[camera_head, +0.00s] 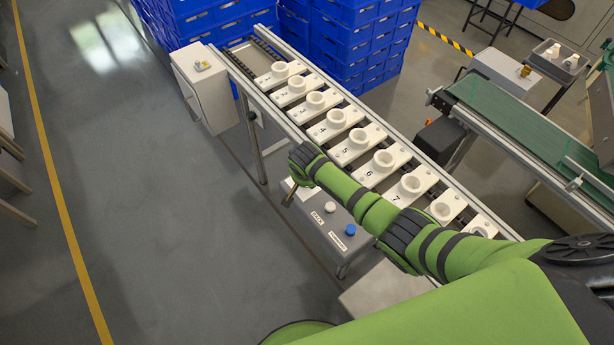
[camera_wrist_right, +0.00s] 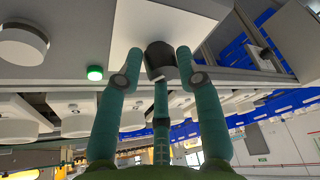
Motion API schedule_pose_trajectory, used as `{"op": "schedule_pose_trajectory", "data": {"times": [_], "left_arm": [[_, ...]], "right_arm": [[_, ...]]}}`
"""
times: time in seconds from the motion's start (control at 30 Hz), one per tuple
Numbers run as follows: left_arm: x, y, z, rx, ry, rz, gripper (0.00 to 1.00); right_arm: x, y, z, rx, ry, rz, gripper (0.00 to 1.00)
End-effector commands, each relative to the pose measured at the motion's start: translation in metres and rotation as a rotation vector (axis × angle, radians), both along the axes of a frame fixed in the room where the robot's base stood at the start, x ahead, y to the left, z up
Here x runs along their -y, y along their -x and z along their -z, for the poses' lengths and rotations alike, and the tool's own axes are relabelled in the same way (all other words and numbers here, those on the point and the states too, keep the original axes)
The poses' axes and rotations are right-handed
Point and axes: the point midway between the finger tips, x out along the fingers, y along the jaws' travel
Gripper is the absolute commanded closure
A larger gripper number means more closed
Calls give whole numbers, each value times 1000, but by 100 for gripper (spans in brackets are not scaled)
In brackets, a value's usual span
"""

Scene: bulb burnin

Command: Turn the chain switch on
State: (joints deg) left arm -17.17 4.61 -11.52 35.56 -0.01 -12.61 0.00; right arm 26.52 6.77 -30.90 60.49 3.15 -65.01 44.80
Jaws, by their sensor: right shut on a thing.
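A grey control box (camera_head: 335,238) hangs at the near side of the rail line, with a white button, a blue button (camera_head: 350,229) and labels too small to read surely. My right arm reaches over it from the right, and its wrist hides part of the box. In the right wrist view, my right gripper (camera_wrist_right: 158,55) is shut on a dark round knob (camera_wrist_right: 160,60), apparently the chain switch, on a pale panel. A green lamp (camera_wrist_right: 95,73) beside the knob looks lit. The knob's pointer position cannot be read. My left gripper is not in view.
Numbered white plates with round sockets (camera_head: 336,118) line the rails behind the box. Blue crates (camera_head: 345,45) stack beyond. A white cabinet (camera_head: 203,85) stands at the far end of the line. A green conveyor (camera_head: 520,120) is at right.

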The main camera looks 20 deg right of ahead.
Motion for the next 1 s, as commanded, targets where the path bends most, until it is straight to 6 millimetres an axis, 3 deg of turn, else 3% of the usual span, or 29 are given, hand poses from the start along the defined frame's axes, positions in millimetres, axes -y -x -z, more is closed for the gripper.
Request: {"op": "schedule_pose_trajectory", "data": {"times": [0.03,0.07,0.57,0.77,1.0], "left_arm": [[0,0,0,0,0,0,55],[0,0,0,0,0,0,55],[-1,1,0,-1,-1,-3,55],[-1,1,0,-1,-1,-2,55],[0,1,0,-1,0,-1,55]], "right_arm": [[-2,-8,-7,24,-6,-3,56],[-2,-8,-7,24,-7,-3,44],[-1,-2,-6,10,-3,-2,44],[-4,6,-25,12,-4,-4,44],[-9,21,-66,15,-4,-3,44]]}}
